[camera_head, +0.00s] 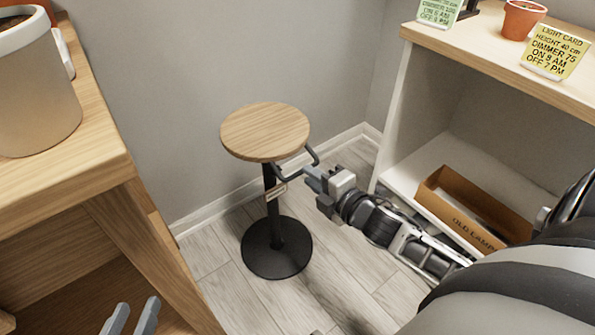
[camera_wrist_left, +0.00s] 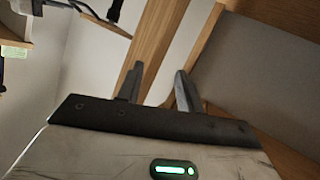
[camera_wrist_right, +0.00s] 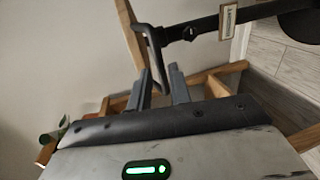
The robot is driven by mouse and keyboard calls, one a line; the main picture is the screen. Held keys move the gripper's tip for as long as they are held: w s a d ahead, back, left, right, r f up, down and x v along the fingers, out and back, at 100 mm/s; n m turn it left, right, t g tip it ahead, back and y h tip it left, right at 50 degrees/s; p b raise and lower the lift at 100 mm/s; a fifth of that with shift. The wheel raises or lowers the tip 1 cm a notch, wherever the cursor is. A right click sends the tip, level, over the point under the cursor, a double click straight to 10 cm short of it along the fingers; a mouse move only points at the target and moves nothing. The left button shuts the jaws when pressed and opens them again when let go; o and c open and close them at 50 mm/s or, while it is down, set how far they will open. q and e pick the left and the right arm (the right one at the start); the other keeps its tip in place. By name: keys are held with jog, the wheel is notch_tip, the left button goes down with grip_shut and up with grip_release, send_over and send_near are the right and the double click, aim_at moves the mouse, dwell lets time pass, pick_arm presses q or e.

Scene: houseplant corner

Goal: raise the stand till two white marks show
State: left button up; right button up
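The stand has a round wooden top (camera_head: 265,131), a black column (camera_head: 272,205) and a round black base (camera_head: 277,250) on the floor. A dark bent handle (camera_head: 312,154) sticks out under the top. A small pale tag (camera_wrist_right: 228,21) hangs by the column. I make out no white marks on the column. My left gripper (camera_head: 132,318) is open and empty, low beside the wooden table.
A wooden table (camera_head: 100,150) with a large pot (camera_head: 38,95) stands at left. At right, a white shelf unit (camera_head: 455,165) holds a cardboard box (camera_head: 465,225), with a yellow light card (camera_head: 553,52) and a terracotta pot (camera_head: 522,20) on top. Walls are close behind the stand.

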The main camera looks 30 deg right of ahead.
jog(key=b+x, duration=0.1)
jog(key=x, duration=0.3)
jog(key=shift+w+f, duration=0.15)
jog(key=shift+w, duration=0.15)
pick_arm(q)
jog(key=shift+d+r+h, duration=0.25)
jog(key=shift+r+h, duration=0.05)
pick_arm(e)
jog(key=shift+w, duration=0.6)
pick_arm(q)
jog(key=shift+w+r+t, duration=0.1)
jog(key=shift+t, duration=0.2)
pick_arm(e)
grip_shut()
pick_arm(q)
jog(key=shift+w+r, duration=0.1)
jog(key=shift+r, duration=0.2)
